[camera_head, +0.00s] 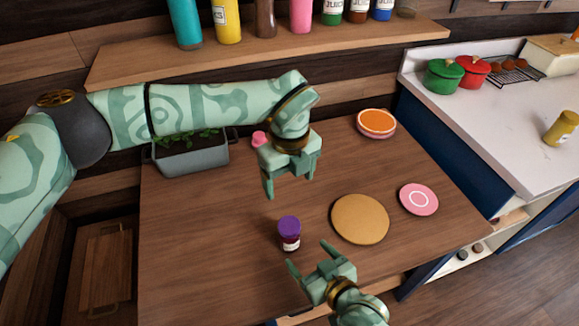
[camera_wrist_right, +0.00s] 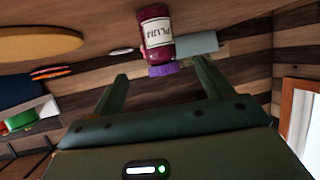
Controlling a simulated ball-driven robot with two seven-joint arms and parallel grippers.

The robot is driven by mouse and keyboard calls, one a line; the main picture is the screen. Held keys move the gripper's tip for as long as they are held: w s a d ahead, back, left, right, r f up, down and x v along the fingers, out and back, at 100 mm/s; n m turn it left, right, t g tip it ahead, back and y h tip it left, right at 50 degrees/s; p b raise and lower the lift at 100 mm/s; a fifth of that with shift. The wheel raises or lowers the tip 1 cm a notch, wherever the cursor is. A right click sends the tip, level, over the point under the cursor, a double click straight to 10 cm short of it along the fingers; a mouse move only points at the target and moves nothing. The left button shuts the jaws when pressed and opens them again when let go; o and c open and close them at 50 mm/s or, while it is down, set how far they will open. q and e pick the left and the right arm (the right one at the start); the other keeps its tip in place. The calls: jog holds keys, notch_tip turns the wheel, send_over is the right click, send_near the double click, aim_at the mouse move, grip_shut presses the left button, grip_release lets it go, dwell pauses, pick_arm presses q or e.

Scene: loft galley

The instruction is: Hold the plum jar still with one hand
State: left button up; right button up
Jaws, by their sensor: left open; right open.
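The plum jar (camera_head: 290,234) stands upright on the wooden table, with a purple lid and dark red contents. In the right wrist view the jar (camera_wrist_right: 156,38) appears upside down, its label reading PLUM, beyond the fingertips. My left gripper (camera_head: 289,189) is open and empty, above and behind the jar, pointing down. My right gripper (camera_head: 307,255) is open and empty at the table's near side, just in front of the jar. Its two fingers (camera_wrist_right: 160,82) are spread in the wrist view, with the jar ahead and apart from them.
A round tan board (camera_head: 360,219) lies right of the jar, with a pink plate (camera_head: 418,199) beyond it. An orange-topped round dish (camera_head: 376,124) and a grey planter (camera_head: 192,156) stand at the back. The table (camera_head: 205,235) left of the jar is clear.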

jog(key=p+v, duration=0.1)
jog(key=v, duration=0.4)
jog(key=shift+d, duration=0.1)
jog(key=shift+s, duration=0.1)
dwell(0.3)
